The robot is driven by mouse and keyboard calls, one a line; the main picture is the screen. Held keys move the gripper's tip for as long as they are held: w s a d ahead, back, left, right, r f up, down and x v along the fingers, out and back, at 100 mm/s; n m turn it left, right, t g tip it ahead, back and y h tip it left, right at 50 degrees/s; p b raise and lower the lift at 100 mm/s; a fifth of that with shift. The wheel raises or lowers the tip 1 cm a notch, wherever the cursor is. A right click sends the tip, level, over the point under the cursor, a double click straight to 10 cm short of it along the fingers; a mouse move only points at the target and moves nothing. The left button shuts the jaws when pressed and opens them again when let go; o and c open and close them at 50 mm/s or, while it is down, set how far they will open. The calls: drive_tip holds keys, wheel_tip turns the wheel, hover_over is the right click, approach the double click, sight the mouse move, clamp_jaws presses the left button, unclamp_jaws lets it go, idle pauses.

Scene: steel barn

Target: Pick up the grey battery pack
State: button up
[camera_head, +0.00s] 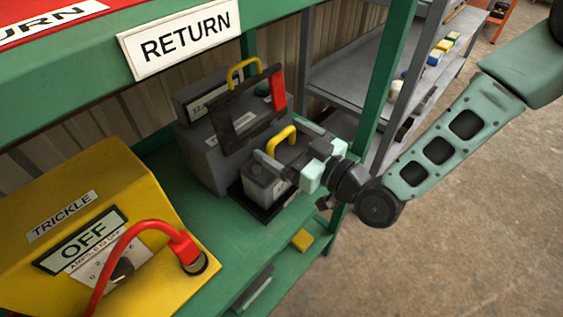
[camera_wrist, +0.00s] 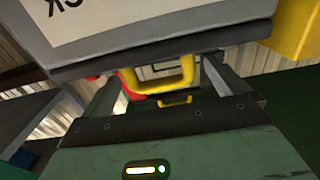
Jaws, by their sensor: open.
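The grey battery pack (camera_head: 262,190) sits in a dark tray (camera_head: 258,212) on the green shelf, in front of a dark grey charger (camera_head: 205,140). Its yellow handle (camera_head: 282,136) stands up on top. My gripper (camera_head: 284,146) is at the handle, with its fingers open on either side of it and partly hiding the pack. In the wrist view the pack (camera_wrist: 150,30) fills the top, with part of a label showing. The handle (camera_wrist: 162,82) is between my open fingers (camera_wrist: 165,78), apart from both as far as I can see.
A yellow trickle charger (camera_head: 75,215) with a red cable (camera_head: 125,240) stands at the left. The charger's dark raised frame with a red strip (camera_head: 279,89) is close behind my gripper. A green post (camera_head: 385,80) rises at the right. Grey shelving (camera_head: 340,75) stands behind.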

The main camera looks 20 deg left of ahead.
drive_tip(key=shift+w+a, duration=0.3)
drive_tip(key=shift+a, duration=0.35)
drive_tip(key=c, duration=1.8)
drive_tip(key=shift+r, duration=0.25)
drive_tip(key=shift+c, duration=1.2)
drive_tip(key=shift+r, duration=0.1)
